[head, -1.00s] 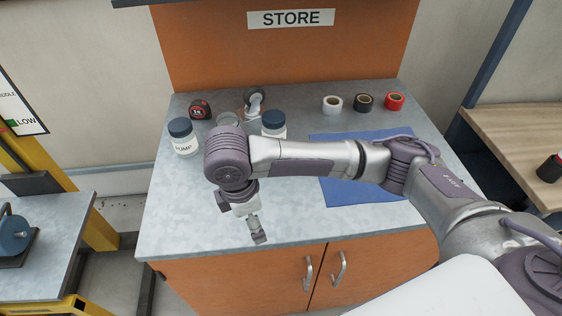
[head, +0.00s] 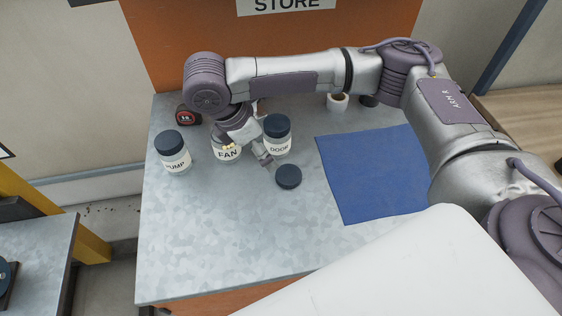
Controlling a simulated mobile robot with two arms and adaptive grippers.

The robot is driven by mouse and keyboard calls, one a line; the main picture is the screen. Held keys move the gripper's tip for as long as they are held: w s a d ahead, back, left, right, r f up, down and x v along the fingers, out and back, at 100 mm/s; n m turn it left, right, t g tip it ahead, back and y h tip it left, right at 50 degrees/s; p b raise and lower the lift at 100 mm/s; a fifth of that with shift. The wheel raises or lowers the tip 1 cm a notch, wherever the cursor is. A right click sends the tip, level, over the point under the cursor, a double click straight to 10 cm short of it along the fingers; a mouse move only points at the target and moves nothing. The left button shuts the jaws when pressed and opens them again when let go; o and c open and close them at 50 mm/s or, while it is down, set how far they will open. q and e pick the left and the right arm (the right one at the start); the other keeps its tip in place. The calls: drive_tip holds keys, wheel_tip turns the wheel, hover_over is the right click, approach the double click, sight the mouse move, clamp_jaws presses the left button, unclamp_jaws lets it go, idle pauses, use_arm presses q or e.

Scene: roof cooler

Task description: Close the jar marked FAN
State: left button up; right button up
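The FAN jar (head: 227,156) stands upright on the counter between the PUMP and DOOR jars; my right gripper hides its top. A dark blue lid (head: 289,177) lies flat on the counter, to the right of the FAN jar and in front of the DOOR jar. My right gripper (head: 248,154) points down over the counter, partly in front of the FAN jar and left of the lid. Its fingers are apart, with nothing seen between them. I cannot tell whether it touches the jar. My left gripper is not in view.
The capped PUMP jar (head: 175,158) stands at left and the capped DOOR jar (head: 277,142) close by the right gripper. A tape measure (head: 187,115) and a white tape roll (head: 338,103) lie behind. A blue mat (head: 375,176) lies at right. The front counter is clear.

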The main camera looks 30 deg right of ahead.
drive_tip(key=s, duration=0.1)
hover_over(287, 175)
drive_tip(key=a, duration=0.3)
drive_tip(key=f, duration=0.7)
drive_tip(key=shift+s+d+f+p, duration=0.15)
drive_tip(key=shift+d+f+p, duration=0.05)
drive_tip(key=shift+p, duration=0.2)
drive_tip(key=shift+f, duration=0.15)
drive_tip(key=shift+d+f, duration=0.1)
drive_tip(key=shift+f, duration=0.05)
drive_tip(key=x, duration=0.2)
drive_tip(key=p+x, duration=0.1)
drive_tip(key=x, duration=0.2)
drive_tip(key=shift+w, duration=0.25)
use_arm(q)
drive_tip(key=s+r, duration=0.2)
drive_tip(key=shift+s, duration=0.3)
